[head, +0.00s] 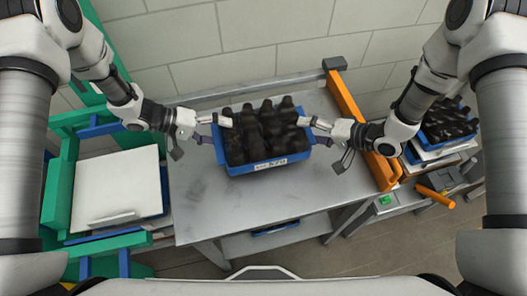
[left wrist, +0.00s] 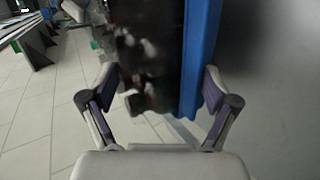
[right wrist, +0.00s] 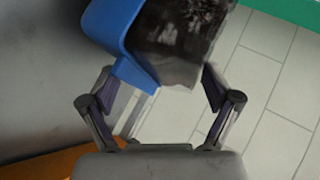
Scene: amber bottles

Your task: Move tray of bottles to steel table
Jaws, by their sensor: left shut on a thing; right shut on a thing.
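A blue tray (head: 240,170) packed with several dark brown bottles is over the grey steel table (head: 205,200), toward its back middle, with a white label on its front. I cannot tell whether its base touches the table. My left gripper (head: 222,122) is shut on the tray's left end; the tray's blue wall (left wrist: 200,55) fills part of the left wrist view. My right gripper (head: 307,123) is shut on the right end; the blue wall (right wrist: 122,40) also shows in the right wrist view. The fingers' contact with the rim is partly hidden.
An orange rail (head: 358,125) edges the table's right side. Beyond it, another tray of dark bottles (head: 447,118) sits on a stack. A green frame with a white panel (head: 115,185) stands at the left. The table's front and left are clear. A wall is behind.

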